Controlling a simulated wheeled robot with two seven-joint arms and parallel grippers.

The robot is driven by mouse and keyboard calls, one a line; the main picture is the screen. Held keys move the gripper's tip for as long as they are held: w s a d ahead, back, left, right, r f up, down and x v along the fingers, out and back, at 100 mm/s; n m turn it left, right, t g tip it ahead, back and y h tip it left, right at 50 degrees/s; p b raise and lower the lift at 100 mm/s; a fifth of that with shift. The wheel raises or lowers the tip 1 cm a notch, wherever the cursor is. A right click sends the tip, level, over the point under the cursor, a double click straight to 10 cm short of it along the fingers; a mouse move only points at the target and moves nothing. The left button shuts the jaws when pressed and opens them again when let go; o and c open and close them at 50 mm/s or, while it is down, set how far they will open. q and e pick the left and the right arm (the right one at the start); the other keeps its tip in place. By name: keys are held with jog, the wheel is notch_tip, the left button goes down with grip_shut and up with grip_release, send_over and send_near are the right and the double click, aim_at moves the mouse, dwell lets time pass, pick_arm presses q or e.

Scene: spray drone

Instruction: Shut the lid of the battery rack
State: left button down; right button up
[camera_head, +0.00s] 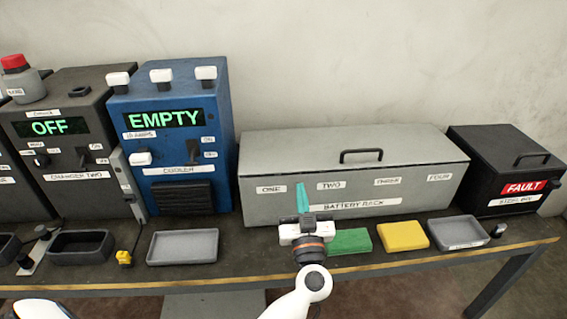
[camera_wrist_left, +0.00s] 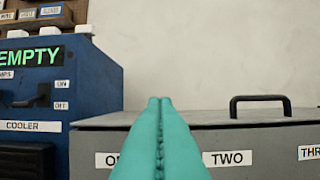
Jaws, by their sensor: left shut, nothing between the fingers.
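The battery rack (camera_head: 290,187) is a long grey box on the bench with slot labels ONE to FOUR on its front. Its lid (camera_head: 290,145) lies flat over the top, with a dark handle (camera_head: 361,154); it looks down. In the left wrist view the lid (camera_wrist_left: 190,118) and handle (camera_wrist_left: 260,104) show ahead, with a dark line under the lid's edge. My left gripper (camera_head: 301,190) has teal fingers, shut and empty, in front of the rack between labels ONE and TWO. The fingers (camera_wrist_left: 160,105) hide part of the rack's front. My right gripper is not in view.
The blue cooler (camera_head: 178,130) reading EMPTY stands left of the rack. The black fault box (camera_head: 510,170) stands to its right. A grey tray (camera_head: 183,246), green block (camera_head: 350,242), yellow block (camera_head: 403,236) and another tray (camera_head: 458,232) lie along the bench front.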

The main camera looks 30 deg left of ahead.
pick_arm(q)
notch_tip(320, 180, up, 3)
jog(key=p, duration=0.1)
send_over(295, 174)
jog(key=s+d, duration=0.1)
jog(key=s, duration=0.1)
notch_tip(295, 174, down, 3)
jog(key=shift+s+r, duration=0.1)
jog(key=shift+s+d+f, duration=0.1)
jog(key=shift+f, duration=0.6)
